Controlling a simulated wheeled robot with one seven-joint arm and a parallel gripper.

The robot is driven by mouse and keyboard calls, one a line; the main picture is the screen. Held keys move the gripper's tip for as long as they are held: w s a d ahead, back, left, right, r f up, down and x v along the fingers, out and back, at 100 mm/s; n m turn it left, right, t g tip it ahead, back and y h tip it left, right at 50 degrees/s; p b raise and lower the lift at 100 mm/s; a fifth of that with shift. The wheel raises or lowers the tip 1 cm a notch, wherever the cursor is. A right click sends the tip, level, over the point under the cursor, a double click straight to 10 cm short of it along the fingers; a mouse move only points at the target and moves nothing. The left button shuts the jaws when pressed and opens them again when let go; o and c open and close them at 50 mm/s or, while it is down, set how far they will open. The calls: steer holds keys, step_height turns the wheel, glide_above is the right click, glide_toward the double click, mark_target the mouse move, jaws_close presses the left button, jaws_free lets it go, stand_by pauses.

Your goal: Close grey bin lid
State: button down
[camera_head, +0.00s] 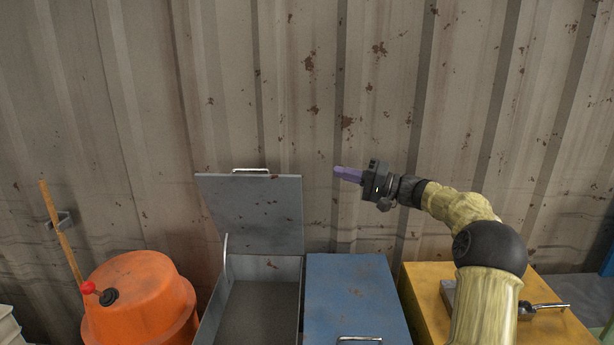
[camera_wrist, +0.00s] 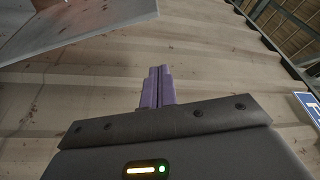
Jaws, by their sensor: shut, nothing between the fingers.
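The grey bin (camera_head: 262,312) stands open in the lower middle of the head view. Its lid (camera_head: 252,213) is raised, nearly upright near the wall, with a metal handle (camera_head: 251,171) on its top edge. My gripper (camera_head: 338,173) is to the right of the lid, at about the height of its top edge, and apart from it. Its purple fingers are shut and empty, pointing left. In the wrist view the fingers (camera_wrist: 158,72) are together, and the grey lid (camera_wrist: 75,25) shows at the upper left. The bin's front is cut off below.
A closed blue bin (camera_head: 352,295) stands directly right of the grey bin. A yellow box (camera_head: 420,280) is farther right, under my arm. An orange container (camera_head: 140,295) with a wooden stick (camera_head: 62,235) is at left. The corrugated wall (camera_head: 330,90) rises behind.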

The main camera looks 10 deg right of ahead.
steer(key=shift+a, duration=0.1)
steer(key=p+x, duration=0.5)
steer(key=x, duration=0.5)
steer(key=shift+s+a+f+p, duration=0.15)
steer(key=shift+s+f, duration=0.15)
steer(key=shift+s, duration=0.3)
steer(key=shift+s+a+f+p, duration=0.1)
steer(key=shift+s+f, duration=0.25)
steer(key=shift+s, duration=0.3)
steer(key=shift+s+a+f+p, duration=0.15)
steer(key=shift+s+f, duration=0.15)
steer(key=shift+s, duration=0.3)
steer(key=shift+w+d, duration=0.1)
